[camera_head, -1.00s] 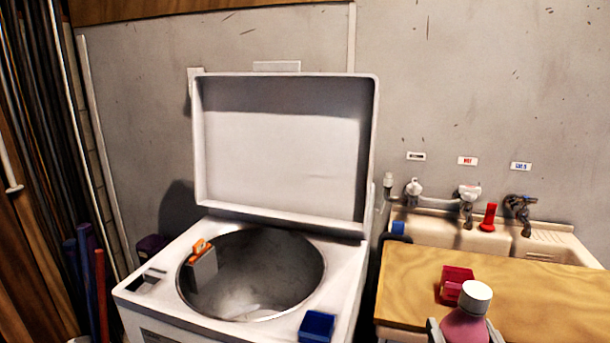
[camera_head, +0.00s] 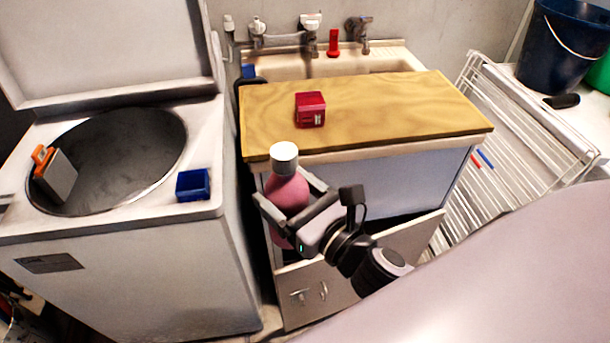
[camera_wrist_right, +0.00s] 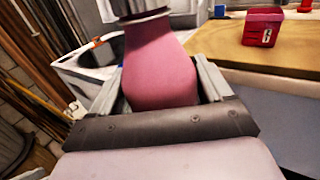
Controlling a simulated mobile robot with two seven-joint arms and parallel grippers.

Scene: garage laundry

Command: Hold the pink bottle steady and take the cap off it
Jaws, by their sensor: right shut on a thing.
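The pink bottle (camera_head: 286,193) is upright in the head view, in front of the wooden counter's near edge. Its pale grey-white cap (camera_head: 284,157) sits on its neck. My right gripper (camera_head: 285,200) is shut around the bottle's body. In the right wrist view the bottle (camera_wrist_right: 160,65) stands between the two fingers, and only the lower part of the cap (camera_wrist_right: 140,10) shows at the top edge. My left gripper is in neither view.
A red box (camera_head: 310,110) stands on the wooden counter (camera_head: 400,115). A washer with a raised lid (camera_head: 110,45) is at left, with a blue box (camera_head: 193,185) on its rim. A drying rack (camera_head: 500,120) is at right. Most of the counter top is bare.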

